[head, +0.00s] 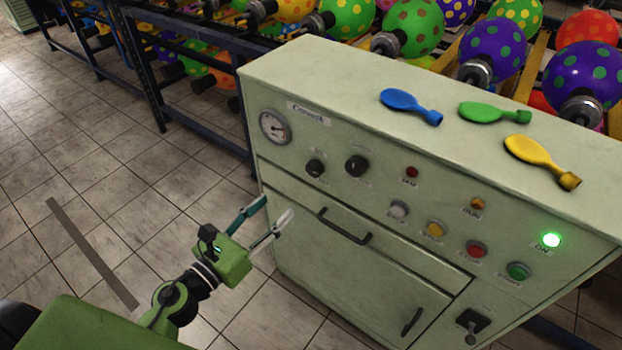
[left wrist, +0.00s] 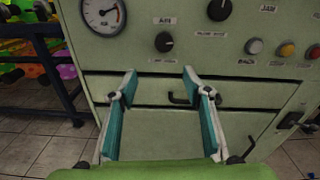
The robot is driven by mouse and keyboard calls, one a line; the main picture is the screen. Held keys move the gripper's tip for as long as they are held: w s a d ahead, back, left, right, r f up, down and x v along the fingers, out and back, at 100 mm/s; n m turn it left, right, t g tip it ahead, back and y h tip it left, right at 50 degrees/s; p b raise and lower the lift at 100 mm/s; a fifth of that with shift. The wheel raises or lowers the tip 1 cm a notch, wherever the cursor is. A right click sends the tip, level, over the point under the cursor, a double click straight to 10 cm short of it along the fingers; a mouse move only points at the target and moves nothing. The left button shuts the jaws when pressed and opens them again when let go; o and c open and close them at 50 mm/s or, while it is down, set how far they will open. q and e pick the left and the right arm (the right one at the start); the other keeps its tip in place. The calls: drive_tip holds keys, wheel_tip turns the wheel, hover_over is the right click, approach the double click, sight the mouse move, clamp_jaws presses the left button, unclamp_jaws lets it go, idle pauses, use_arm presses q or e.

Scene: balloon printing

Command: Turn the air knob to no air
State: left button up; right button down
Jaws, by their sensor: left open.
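The air knob (head: 315,168) is a small black dial on the front panel of the pale green machine (head: 330,75), right of the gauge. In the left wrist view the air knob (left wrist: 164,42) has a label reading AIR above it and another small label below. Its exact setting is too small to read. My left gripper (head: 276,210) is open and empty, with teal-lined fingers, in front of the machine and lower than the knob. In the left wrist view its fingertips (left wrist: 159,74) are spread below the knob, not touching it. My right gripper is not in view.
A second black knob (head: 357,165) sits right of the air knob. A pressure gauge (head: 274,127), buttons and a lit green lamp (head: 551,240) share the panel. A drawer handle (head: 344,227) juts out below. Deflated blue (head: 410,104), green and yellow balloons lie on top.

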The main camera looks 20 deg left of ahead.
sight(312, 170)
use_arm(q)
drive_tip(key=shift+m, duration=0.8)
drive_tip(key=p+x, duration=0.1)
drive_tip(key=x, duration=0.3)
drive_tip(key=r+p+x, duration=0.1)
drive_tip(key=x, duration=0.3)
drive_tip(key=r+p+x, duration=0.1)
drive_tip(key=p+x, duration=0.1)
drive_tip(key=x, duration=0.3)
drive_tip(key=shift+s+d, duration=0.15)
drive_tip(key=shift+d, duration=0.2)
drive_tip(key=shift+w+d, duration=0.15)
drive_tip(key=shift+w, duration=0.25)
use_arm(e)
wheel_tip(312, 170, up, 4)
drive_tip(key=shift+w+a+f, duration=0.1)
use_arm(q)
drive_tip(key=c, duration=1.1)
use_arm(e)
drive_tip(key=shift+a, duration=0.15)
